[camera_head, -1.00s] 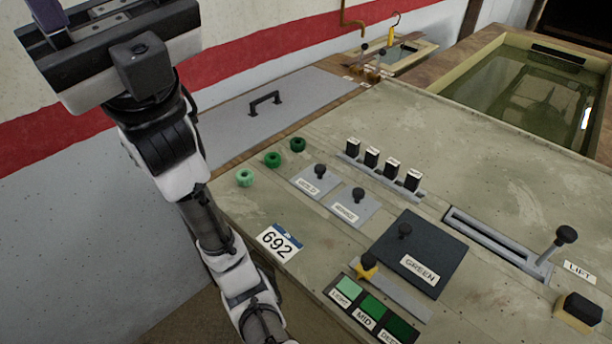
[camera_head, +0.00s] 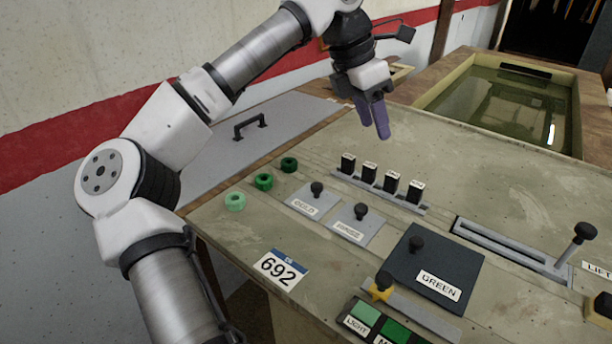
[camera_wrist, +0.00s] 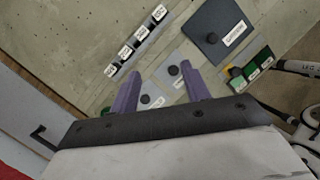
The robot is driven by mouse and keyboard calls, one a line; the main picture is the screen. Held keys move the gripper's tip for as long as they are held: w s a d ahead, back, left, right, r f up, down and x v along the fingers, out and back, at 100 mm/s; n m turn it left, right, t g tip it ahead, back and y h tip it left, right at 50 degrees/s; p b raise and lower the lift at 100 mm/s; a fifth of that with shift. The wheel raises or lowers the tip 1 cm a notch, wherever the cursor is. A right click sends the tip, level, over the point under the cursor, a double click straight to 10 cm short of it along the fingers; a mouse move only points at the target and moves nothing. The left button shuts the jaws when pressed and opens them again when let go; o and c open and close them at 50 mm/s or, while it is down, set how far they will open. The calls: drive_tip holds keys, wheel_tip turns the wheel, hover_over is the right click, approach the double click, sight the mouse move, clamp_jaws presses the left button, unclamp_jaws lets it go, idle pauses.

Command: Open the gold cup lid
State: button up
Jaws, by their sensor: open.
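The gold cup lid (camera_head: 313,203) is a small flat grey plate with a black knob and a label that seems to read GOLD. It lies flat on the panel, left of a similar lid labelled RINSE (camera_head: 358,223). My gripper (camera_head: 375,133) is open and empty, fingers pointing down, above the back of the panel and apart from the gold lid. In the wrist view, the gold lid's knob (camera_wrist: 146,99) shows between my two purple fingers (camera_wrist: 159,70), well below them. Part of that lid is hidden by the gripper body.
Several small labelled blocks (camera_head: 370,172) stand in a row behind the lids. Green rings (camera_head: 263,181) lie to the left. A dark GREEN plate (camera_head: 436,268) with a knob and a slotted lever (camera_head: 583,234) are to the right. A water tank (camera_head: 490,95) is at the back right.

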sight(317, 185)
drive_tip(key=w+a+f+n+y, duration=0.2)
drive_tip(key=a+y, duration=0.2)
drive_tip(key=a, duration=0.5)
wheel_tip(317, 185, down, 13)
drive_tip(key=shift+w+a+f+p, duration=0.1)
drive_tip(key=shift+f+p, duration=0.1)
drive_tip(key=shift+p, duration=0.6)
drive_tip(key=shift+c, duration=0.2)
clamp_jaws()
